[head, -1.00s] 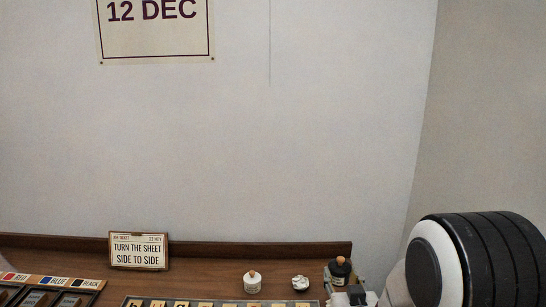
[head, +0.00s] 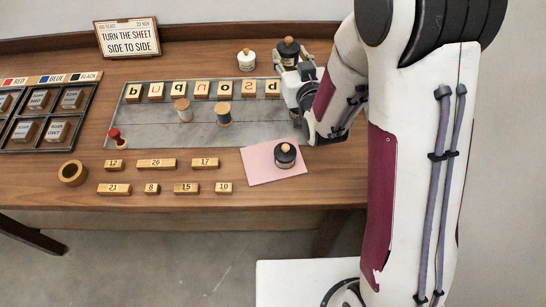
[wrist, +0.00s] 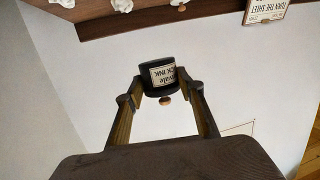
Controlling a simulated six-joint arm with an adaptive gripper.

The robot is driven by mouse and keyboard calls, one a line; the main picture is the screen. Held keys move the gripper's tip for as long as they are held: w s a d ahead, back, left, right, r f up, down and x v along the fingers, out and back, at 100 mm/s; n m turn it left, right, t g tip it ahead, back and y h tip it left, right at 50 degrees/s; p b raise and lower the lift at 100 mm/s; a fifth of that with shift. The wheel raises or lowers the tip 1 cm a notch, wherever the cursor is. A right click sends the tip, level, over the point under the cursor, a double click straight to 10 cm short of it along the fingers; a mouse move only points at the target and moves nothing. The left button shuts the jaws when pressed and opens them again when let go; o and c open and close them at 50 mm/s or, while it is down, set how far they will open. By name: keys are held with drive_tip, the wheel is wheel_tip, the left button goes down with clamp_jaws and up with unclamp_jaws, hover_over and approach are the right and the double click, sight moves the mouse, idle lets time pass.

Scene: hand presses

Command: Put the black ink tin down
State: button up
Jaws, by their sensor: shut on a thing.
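The black ink tin (head: 288,49), dark with an orange-brown knob, is at the back right of the table in the head view. My gripper (head: 297,67) is shut on it. In the wrist view the tin (wrist: 158,74) sits between my two fingertips (wrist: 166,90), its "BLACK INK" label upside down in the picture and its knob pointing down there. The gripper partly hides the tin's lower part in the head view, so I cannot tell whether its base touches the table.
A similar dark jar (head: 285,153) stands on a pink sheet (head: 258,168). A white jar (head: 246,60) stands left of my gripper. The metal tray (head: 150,128) holds letter tiles and spools. Number blocks (head: 157,163) lie in front. A ticket sign (head: 128,38) stands at the back.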

drive_tip(key=s+a+f, duration=0.3)
drive_tip(key=s+a, duration=0.3)
drive_tip(key=a, duration=0.5)
drive_tip(key=s+a+f, duration=0.4)
drive_tip(key=s+a, duration=0.2)
drive_tip(key=a, duration=0.4)
drive_tip(key=m+g+h, duration=0.1)
drive_tip(key=m+h, duration=0.7)
drive_tip(key=h, duration=0.2)
hover_over(258, 176)
drive_tip(key=shift+f, duration=0.2)
drive_tip(key=shift+n, duration=0.3)
drive_tip(key=shift+f, duration=2.9)
